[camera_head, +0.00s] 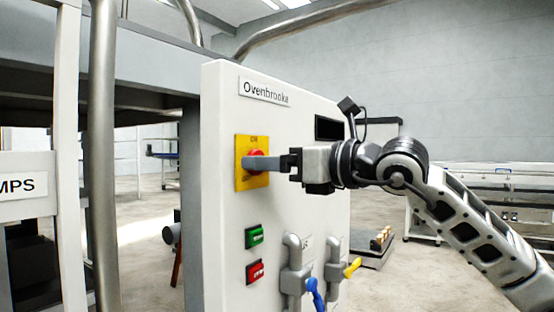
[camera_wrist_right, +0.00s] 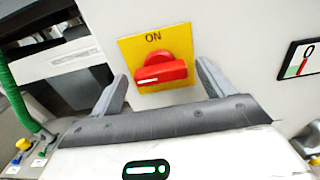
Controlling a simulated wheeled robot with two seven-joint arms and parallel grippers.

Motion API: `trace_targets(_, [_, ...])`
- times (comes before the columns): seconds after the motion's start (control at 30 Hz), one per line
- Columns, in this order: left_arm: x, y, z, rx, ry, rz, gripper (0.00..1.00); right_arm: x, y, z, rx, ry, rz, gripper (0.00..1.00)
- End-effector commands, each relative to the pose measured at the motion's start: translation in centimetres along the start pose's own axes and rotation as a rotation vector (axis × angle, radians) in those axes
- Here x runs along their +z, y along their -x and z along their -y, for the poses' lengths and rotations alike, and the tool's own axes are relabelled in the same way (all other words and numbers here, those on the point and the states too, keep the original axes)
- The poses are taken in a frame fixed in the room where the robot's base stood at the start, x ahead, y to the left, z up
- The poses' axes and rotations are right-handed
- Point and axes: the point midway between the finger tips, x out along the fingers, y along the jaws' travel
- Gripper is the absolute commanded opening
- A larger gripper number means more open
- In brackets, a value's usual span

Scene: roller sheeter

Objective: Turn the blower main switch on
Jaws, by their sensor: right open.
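The blower main switch is a red rotary knob (camera_wrist_right: 162,72) on a yellow plate (camera_wrist_right: 128,48) with ON printed at the top. In the right wrist view its grip bar lies nearly level, with a white mark toward its left end. In the head view the yellow plate (camera_head: 240,142) is on the upper front of the white Ovenbrooke cabinet (camera_head: 222,100). My right gripper (camera_head: 250,163) is open, its fingers at the knob, which is partly hidden there. In the right wrist view the fingers stand on either side of the knob; contact cannot be told. My left gripper is not in view.
Below the switch are a green button (camera_head: 254,237) and a red button (camera_head: 256,271). Lower right on the cabinet are grey fittings with a blue handle (camera_head: 316,294) and a yellow handle (camera_head: 352,267). A metal post (camera_head: 102,150) stands left of the cabinet.

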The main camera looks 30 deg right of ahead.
Motion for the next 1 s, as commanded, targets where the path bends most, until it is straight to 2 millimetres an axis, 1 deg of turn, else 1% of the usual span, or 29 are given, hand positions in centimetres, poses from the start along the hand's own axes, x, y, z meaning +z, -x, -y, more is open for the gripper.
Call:
trace_targets(0.03, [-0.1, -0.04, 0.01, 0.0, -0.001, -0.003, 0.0, 0.01, 0.02, 0.02, 0.0, 0.0, 0.0, 0.74])
trace_targets(0.07, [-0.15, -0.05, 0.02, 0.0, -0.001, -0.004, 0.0, 0.01, 0.02, 0.02, 0.0, 0.0, 0.0, 0.66])
trace_targets(0.1, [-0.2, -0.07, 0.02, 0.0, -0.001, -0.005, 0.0, 0.01, 0.03, 0.02, 0.0, 0.0, 0.0, 0.55])
trace_targets(0.17, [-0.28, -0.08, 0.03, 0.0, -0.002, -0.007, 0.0, 0.01, 0.03, 0.02, 0.0, 0.0, 0.0, 0.38])
trace_targets(0.2, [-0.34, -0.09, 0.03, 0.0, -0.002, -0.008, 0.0, 0.02, 0.03, 0.02, 0.0, 0.0, 0.0, 0.35])
trace_targets(0.43, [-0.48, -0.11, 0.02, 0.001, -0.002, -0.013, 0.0, -0.01, 0.04, 0.01, 0.0, -0.011, 0.0, 0.35])
trace_targets(0.57, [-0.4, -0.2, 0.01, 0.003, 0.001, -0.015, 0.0, -0.03, 0.05, 0.01, 0.001, -0.047, 0.002, 0.35])
trace_targets(0.77, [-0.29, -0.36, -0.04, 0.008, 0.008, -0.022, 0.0, -0.1, 0.04, 0.04, 0.001, -0.163, 0.003, 0.35])
trace_targets(1.0, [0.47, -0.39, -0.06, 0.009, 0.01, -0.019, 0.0, -0.13, 0.03, 0.06, 0.001, -0.377, 0.003, 0.35])
